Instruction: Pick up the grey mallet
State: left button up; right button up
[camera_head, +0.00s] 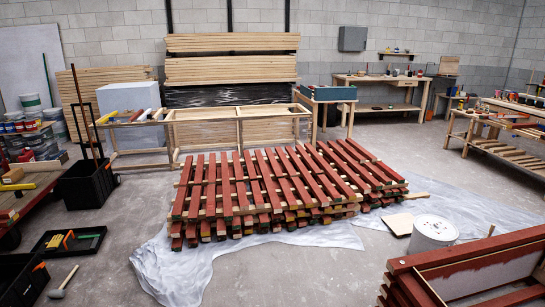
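The grey mallet (56,293) lies on the concrete floor at the lower left. Its grey head is towards the viewer and its light wooden handle slants up to the right. It lies just right of a black bin and in front of a black tray. Nothing touches or covers it as far as I can see. Neither of my grippers is in view.
The black bin (22,282) and black tray (68,240) flank the mallet. A black tub (88,186) stands behind. Red-painted batten stacks (270,190) sit mid-floor on plastic sheeting (180,265). A white bucket (432,236) stands right. Floor right of the mallet is clear.

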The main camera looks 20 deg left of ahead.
aim_at(60, 292)
jog(key=i+j+u, duration=0.35)
jog(key=i+u, duration=0.15)
jog(key=i, duration=0.2)
jog(key=i+u, duration=0.5)
jog(key=i, duration=0.2)
jog(key=i+l+u, duration=0.2)
jog(key=i+u, duration=0.3)
jog(key=i, duration=0.25)
